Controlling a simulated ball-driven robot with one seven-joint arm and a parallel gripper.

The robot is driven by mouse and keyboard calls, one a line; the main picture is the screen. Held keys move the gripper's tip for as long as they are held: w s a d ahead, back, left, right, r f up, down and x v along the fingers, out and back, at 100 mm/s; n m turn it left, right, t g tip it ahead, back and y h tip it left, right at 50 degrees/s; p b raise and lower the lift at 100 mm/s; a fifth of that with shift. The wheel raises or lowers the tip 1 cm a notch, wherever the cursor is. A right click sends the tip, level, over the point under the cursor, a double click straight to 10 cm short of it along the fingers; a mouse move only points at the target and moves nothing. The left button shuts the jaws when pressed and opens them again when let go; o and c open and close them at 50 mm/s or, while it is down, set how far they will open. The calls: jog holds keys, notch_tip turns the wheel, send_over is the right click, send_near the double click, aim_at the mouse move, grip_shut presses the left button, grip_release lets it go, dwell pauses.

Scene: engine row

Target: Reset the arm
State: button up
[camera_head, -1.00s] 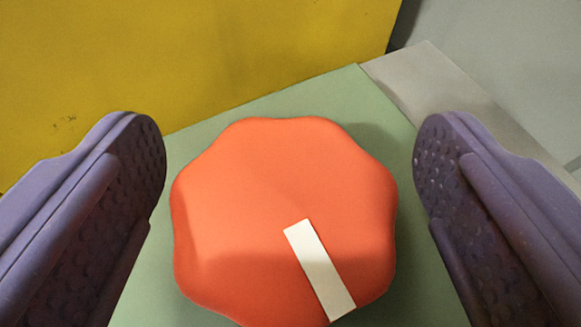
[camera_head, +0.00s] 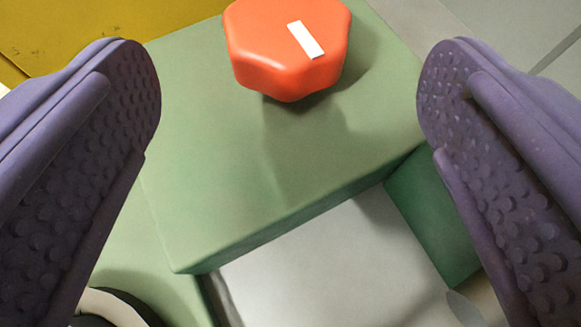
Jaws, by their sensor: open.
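My gripper (camera_head: 290,95) is open, with its two purple, dimpled fingers wide apart at the left and right of the view. Nothing is between the fingers in their grip. An orange-red knob (camera_head: 285,50) with a lobed rim and a white stripe on its face shows at the top middle, beyond the fingertips and apart from them. Its top edge is cut off by the frame. It is on a green block (camera_head: 230,170), and its shadow falls on the block.
A yellow panel (camera_head: 80,35) stands at the upper left. Below the green block's front edge is a pale grey surface (camera_head: 320,270) with a darker green part (camera_head: 435,215) at its right. A round black and cream part (camera_head: 115,305) shows at the lower left. Grey floor lies at the upper right.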

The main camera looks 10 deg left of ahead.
dwell(0.3)
jog(key=w+a+r+h+b, duration=0.1)
jog(key=a+r+h+b, duration=0.15)
jog(key=r, duration=0.95)
jog(key=w+a+r+h+b, duration=0.1)
jog(key=w+a+r+b, duration=0.2)
jog(key=r, duration=0.9)
jog(key=s+a+r+h+b, duration=0.1)
jog(key=s+a+r, duration=0.2)
jog(key=r, duration=0.3)
jog(key=s+a+r+h+b, duration=0.1)
jog(key=s+a+r, duration=0.2)
jog(key=r, duration=0.4)
jog(key=s+a+r+y+b, duration=0.1)
jog(key=s+a+r, duration=0.3)
jog(key=s, duration=0.5)
jog(key=s+a+r+m+t+y+b, duration=0.1)
jog(key=s+a+r, duration=0.3)
jog(key=s+r, duration=0.4)
jog(key=s+a+r+m+t+y+b, duration=0.1)
jog(key=s+a+r, duration=0.3)
jog(key=s, duration=0.6)
notch_tip(320, 180, up, 2)
jog(key=shift+a+r+b, duration=0.1)
jog(key=shift+a+b, duration=0.3)
jog(key=shift+b, duration=0.2)
